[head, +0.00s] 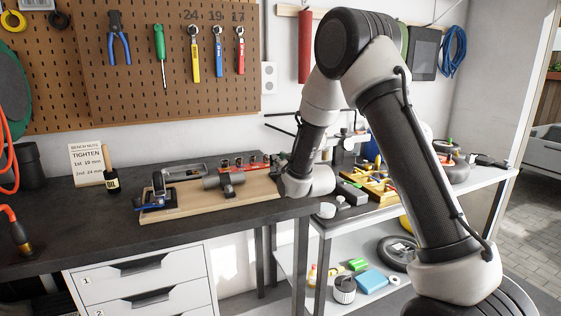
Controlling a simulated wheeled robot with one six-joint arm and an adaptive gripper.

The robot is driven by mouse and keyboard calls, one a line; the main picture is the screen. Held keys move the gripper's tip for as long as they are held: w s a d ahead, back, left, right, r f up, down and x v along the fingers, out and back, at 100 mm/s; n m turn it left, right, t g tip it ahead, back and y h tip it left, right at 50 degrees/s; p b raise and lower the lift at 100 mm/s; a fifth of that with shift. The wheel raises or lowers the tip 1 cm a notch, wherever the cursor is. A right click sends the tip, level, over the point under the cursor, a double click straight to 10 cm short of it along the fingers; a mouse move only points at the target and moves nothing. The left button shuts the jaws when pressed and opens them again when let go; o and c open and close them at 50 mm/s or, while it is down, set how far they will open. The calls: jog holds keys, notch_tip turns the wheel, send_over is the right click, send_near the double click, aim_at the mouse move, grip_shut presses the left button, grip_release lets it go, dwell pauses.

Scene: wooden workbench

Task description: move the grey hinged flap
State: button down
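A light wooden board (160,212) lies on the dark bench top and carries several small fixtures. A grey frame-like part (190,167) at the board's left may be the hinged flap; it is too small to make out a hinge or how far it is open. A grey cylindrical part with a black base (229,183) stands to its right. My gripper (283,170) is at the end of my arm, by the board's right end, to the right of these parts. My wrist largely hides it, so its fingers and anything between them cannot be made out.
A dark bottle (111,172) and a note card (87,164) stand behind the board's left end. A row of red-topped parts (245,162) lines its back. A cluttered white cart (470,186) stands at the right. The bench front (60,240) is clear.

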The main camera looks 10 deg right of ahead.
jog(key=shift+s+f, duration=0.1)
dwell(0.3)
jog(key=c, duration=1.3)
grip_release()
jog(key=v, duration=1.2)
